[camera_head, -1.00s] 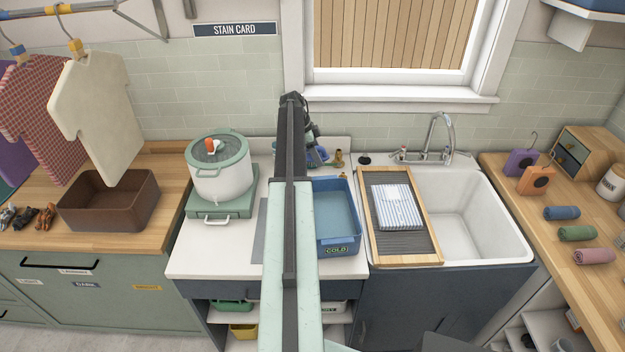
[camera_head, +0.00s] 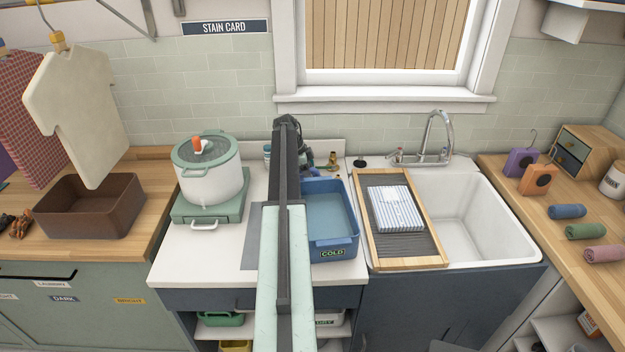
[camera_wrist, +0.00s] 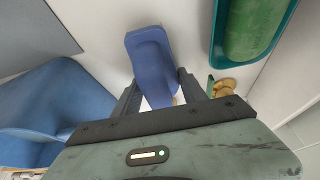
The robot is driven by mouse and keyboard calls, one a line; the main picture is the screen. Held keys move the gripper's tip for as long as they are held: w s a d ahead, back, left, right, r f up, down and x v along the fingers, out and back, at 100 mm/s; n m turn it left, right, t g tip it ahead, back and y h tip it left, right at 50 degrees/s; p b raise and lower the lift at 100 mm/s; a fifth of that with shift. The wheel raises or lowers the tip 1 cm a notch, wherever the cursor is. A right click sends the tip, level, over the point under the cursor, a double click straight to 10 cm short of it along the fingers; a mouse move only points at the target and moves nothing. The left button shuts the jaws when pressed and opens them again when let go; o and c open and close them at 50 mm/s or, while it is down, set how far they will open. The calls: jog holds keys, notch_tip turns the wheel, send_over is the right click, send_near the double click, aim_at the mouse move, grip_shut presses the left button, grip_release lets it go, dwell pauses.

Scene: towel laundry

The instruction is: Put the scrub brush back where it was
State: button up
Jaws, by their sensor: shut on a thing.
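The scrub brush (camera_wrist: 148,50) is a blue block held between the two dark fingers of my gripper (camera_wrist: 158,88) in the wrist view. My gripper is shut on it, above a pale surface. I cannot tell whether the brush touches that surface. In the head view my arm runs up the middle, over the white counter (camera_head: 205,255), and hides most of my gripper and the brush. No marked place for the brush can be made out.
The blue COLD tub (camera_head: 333,240) is just right of my arm. A white pot (camera_head: 212,184) stands left. A green container (camera_wrist: 250,28) and a brass object (camera_wrist: 232,86) lie close right of the brush. A washboard (camera_head: 435,259) spans the sink's left side.

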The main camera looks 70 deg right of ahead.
jog(key=o, duration=1.2)
jog(key=shift+f, duration=0.1)
jog(key=shift+r+p, duration=0.35)
jog(key=shift+r, duration=0.05)
jog(key=p+v, duration=1.1)
jog(key=shift+w+a+r, duration=0.1)
jog(key=shift+w+r, duration=0.05)
jog(key=shift+r, duration=0.2)
jog(key=shift+f, duration=0.15)
